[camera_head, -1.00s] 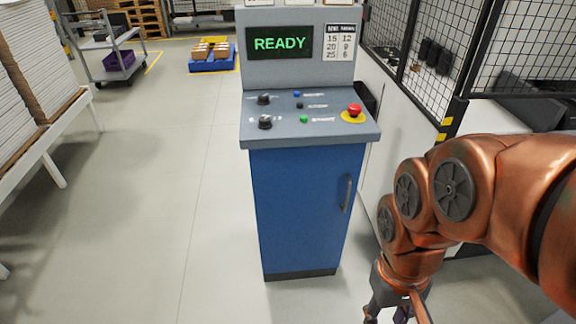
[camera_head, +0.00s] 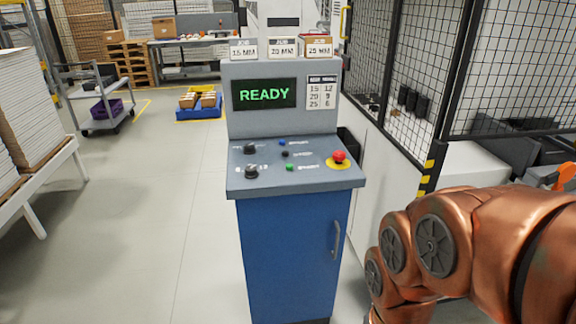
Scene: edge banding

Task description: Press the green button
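The green button (camera_head: 290,167) is a small round button on the sloped top panel of the blue control cabinet (camera_head: 288,255). It sits right of a black knob (camera_head: 251,171) and left of the red emergency button (camera_head: 339,156) on its yellow base. A small black button (camera_head: 285,154) and a blue button (camera_head: 282,142) lie behind it. The screen (camera_head: 264,94) above reads READY in green. My copper-coloured arm is at the lower right, apart from the cabinet. My gripper is below the frame and out of view.
A black mesh fence (camera_head: 405,85) with a yellow-black striped post stands right of the cabinet. Stacked white boards (camera_head: 28,115) on a white table are at the left. The floor left of the cabinet is clear.

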